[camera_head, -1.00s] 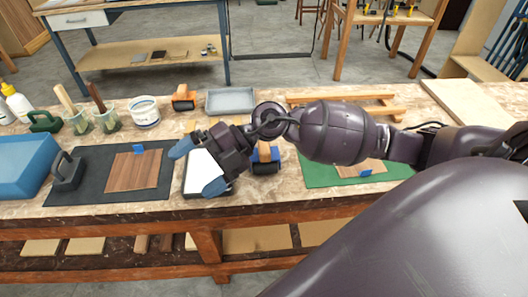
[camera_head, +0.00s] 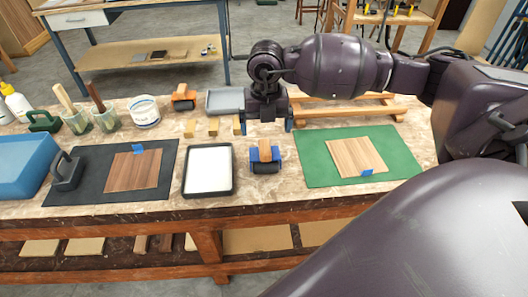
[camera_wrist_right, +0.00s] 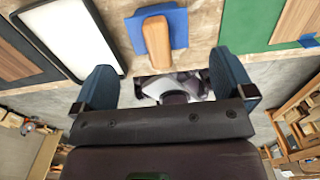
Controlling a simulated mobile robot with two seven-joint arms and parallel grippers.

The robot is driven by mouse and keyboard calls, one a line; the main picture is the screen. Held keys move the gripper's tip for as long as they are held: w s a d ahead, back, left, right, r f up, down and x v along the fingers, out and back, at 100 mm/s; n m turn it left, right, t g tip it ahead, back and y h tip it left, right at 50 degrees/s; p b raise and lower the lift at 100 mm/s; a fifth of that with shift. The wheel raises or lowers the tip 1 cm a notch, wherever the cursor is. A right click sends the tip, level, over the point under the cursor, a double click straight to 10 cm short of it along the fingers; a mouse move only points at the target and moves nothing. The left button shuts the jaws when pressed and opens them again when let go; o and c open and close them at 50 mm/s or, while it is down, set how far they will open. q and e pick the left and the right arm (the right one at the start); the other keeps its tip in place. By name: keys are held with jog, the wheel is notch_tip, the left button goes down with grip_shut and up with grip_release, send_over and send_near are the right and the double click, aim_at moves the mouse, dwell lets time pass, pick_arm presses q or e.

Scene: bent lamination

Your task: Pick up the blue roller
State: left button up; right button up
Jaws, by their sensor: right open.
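The blue roller (camera_head: 266,168) lies on the workbench between the white tray and the green mat, its wooden handle pointing away from the bench's front edge. In the right wrist view its wooden handle (camera_wrist_right: 157,42) lies over a blue part, upper centre. My right gripper (camera_head: 266,124) points down just behind the roller in the head view, its blue fingertips spread. In the right wrist view the open gripper (camera_wrist_right: 165,82) is empty, with the handle beyond the gap between the fingers and not touched. My left gripper is not in view.
A white-surfaced tray (camera_head: 231,181) stands left of the roller. A green mat (camera_head: 312,165) with a wood sheet (camera_head: 355,155) lies right. An orange roller (camera_head: 184,103), a grey tray (camera_head: 216,110) and small wooden blocks (camera_head: 190,128) stand behind. Wooden rails (camera_head: 340,112) lie back right.

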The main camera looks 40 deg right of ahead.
aim_at(264, 144)
jog(key=shift+f, duration=0.85)
jog(key=shift+a+f, duration=0.1)
jog(key=shift+f, duration=0.55)
jog(key=f, duration=0.3)
jog(key=f+b, duration=0.1)
jog(key=shift+s+a+f, duration=0.2)
jog(key=shift+a+f, duration=0.05)
jog(key=shift+f, duration=0.05)
jog(key=shift+r, duration=0.1)
jog(key=c, duration=0.8)
jog(key=shift+r, duration=0.45)
notch_tip(264, 144, up, 19)
jog(key=p, duration=0.2)
jog(key=shift+p, duration=0.35)
